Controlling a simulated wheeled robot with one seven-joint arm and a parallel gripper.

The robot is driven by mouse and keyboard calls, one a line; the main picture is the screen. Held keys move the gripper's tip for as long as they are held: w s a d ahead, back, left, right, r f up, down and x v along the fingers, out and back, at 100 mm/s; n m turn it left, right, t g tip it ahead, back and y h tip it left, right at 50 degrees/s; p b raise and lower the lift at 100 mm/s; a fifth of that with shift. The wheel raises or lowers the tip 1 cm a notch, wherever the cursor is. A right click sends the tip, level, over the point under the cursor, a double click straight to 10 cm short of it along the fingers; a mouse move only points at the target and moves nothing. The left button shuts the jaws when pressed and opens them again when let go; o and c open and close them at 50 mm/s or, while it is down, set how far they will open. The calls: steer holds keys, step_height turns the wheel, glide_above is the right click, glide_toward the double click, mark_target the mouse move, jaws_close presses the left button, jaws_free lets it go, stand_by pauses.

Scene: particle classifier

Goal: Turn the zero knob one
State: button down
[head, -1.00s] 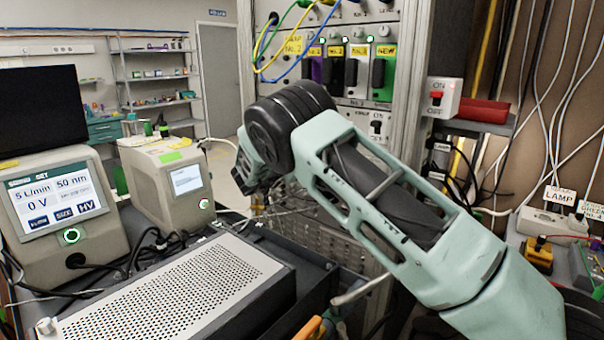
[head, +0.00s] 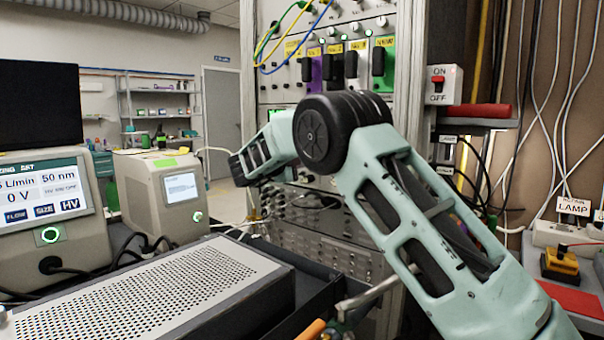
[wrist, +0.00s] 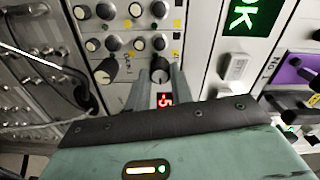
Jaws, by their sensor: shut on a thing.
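In the wrist view, my gripper (wrist: 160,80) has its two grey fingers on either side of a small round dark-topped knob (wrist: 160,67) and is shut on it. The knob sits on a light rack panel. Just below it, partly between the fingers, is a small red digital display (wrist: 164,99) that seems to read a 5 with a bar beside it. I cannot read the knob's label, so I cannot tell by name that it is the zero knob one.
A larger black knob (wrist: 106,70) is close to the left finger, with several small knobs above. A cable (wrist: 30,55) runs at left.

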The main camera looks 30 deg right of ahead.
steer(key=shift+f+m+b, duration=0.1)
steer(key=shift+m+b, duration=1)
steer(key=shift+b, duration=0.2)
steer(key=c, duration=1.2)
jaws_free()
steer(key=shift+c, duration=0.2)
steer(key=shift+a, duration=0.1)
steer(key=v, duration=1.7)
steer(key=shift+b, duration=0.45)
steer(key=shift+a, duration=0.1)
